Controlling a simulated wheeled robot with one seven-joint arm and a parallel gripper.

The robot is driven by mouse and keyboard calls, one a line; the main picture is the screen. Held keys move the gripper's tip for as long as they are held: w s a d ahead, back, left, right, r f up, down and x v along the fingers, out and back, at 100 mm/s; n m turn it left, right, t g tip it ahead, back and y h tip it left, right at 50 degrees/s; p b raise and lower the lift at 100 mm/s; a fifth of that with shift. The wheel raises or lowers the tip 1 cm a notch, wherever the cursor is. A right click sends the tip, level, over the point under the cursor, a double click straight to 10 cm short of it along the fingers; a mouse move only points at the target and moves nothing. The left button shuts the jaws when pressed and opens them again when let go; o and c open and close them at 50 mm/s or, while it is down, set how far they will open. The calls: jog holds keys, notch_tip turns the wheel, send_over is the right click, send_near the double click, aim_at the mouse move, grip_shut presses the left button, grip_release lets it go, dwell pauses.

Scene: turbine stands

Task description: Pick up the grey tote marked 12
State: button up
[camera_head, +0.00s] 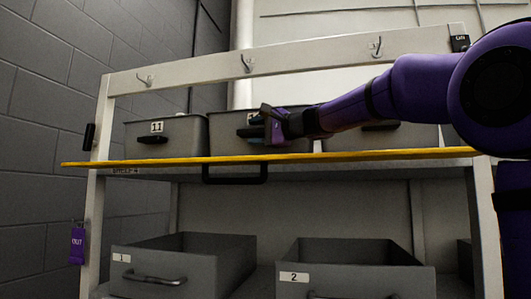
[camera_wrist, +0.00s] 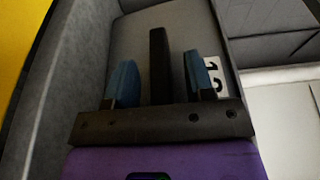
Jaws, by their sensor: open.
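A grey tote (camera_head: 222,143) stands in the middle of the upper shelf, partly hidden behind my gripper (camera_head: 268,128). In the wrist view, the grey tote front (camera_wrist: 200,25) carries a white label (camera_wrist: 214,78) that appears to read 12, partly covered by one finger. My gripper (camera_wrist: 161,80) is open, with its two blue-tipped fingers on either side of the tote's black handle (camera_wrist: 159,55). There is a visible gap between each finger and the handle. I cannot tell how deep the handle sits between the fingers.
A grey tote marked 11 (camera_head: 170,140) stands close on the left, and another grey tote (camera_head: 400,137) on the right behind my arm. A yellow edge (camera_head: 330,156) runs along the shelf front. Bins marked 1 (camera_head: 205,272) and 2 (camera_head: 360,278) stand below. Hooks line the top rail.

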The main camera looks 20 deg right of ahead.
grip_shut()
jog(key=shift+r, duration=0.1)
jog(key=shift+r, duration=0.65)
jog(key=shift+s+a+r, duration=0.1)
jog(key=shift+s+a, duration=0.05)
jog(key=shift+s, duration=0.1)
jog(key=s+a, duration=1.3)
jog(key=s, duration=0.5)
jog(key=s+a, duration=1.3)
jog(key=s, duration=0.5)
